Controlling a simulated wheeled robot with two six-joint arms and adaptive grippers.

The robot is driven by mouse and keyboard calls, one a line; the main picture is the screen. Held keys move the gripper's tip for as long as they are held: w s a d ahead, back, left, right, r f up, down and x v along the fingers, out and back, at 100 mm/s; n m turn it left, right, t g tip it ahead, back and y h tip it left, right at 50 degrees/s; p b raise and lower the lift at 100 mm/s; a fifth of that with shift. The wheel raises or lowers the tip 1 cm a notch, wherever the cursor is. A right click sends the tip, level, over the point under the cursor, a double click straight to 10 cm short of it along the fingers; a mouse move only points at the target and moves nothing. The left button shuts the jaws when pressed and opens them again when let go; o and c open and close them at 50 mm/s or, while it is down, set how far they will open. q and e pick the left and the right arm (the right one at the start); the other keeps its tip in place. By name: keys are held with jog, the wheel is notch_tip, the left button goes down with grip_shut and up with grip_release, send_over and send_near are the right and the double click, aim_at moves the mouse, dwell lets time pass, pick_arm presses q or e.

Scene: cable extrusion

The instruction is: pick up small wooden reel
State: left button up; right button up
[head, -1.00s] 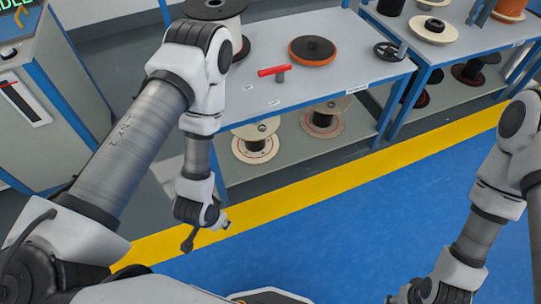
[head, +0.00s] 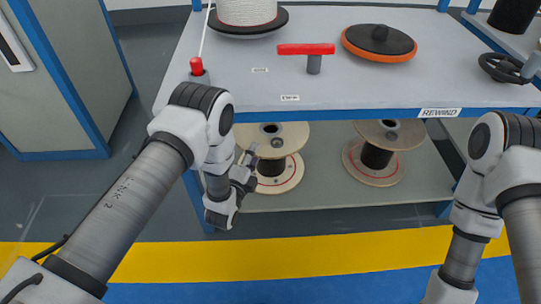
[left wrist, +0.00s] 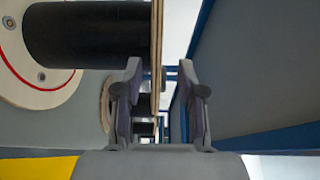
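Two similar wooden reels with pale flanges and black cores stand upright on the lower shelf in the head view. The left reel (head: 285,135) is beside my left gripper (head: 250,167); the right reel (head: 395,133) stands farther along. In the left wrist view, my left gripper (left wrist: 160,68) is open, its fingers apart. The near reel's black core (left wrist: 85,32) and pale flanges show there. The edge of one flange lies in line with the gap between the fingers; whether they touch it is unclear. My right gripper is out of view; only its arm shows.
The worktop (head: 400,88) overhangs the reels. Its blue leg (head: 194,195) stands close by my left wrist. A red-handled tool (head: 306,50), an orange-rimmed disc (head: 379,42) and a white spool (head: 246,12) are on top. The lower shelf (head: 325,190) has bare room between the reels.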

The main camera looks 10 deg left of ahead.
aim_at(271, 148)
pick_arm(q)
jog(key=w, duration=0.1)
jog(key=w+b, duration=0.1)
jog(key=w, duration=0.1)
jog(key=w+b, duration=0.1)
jog(key=shift+w+d+f, duration=0.15)
jog(key=shift+d+f, duration=0.2)
jog(key=shift+d, duration=0.05)
jog(key=shift+r, duration=0.15)
grip_shut()
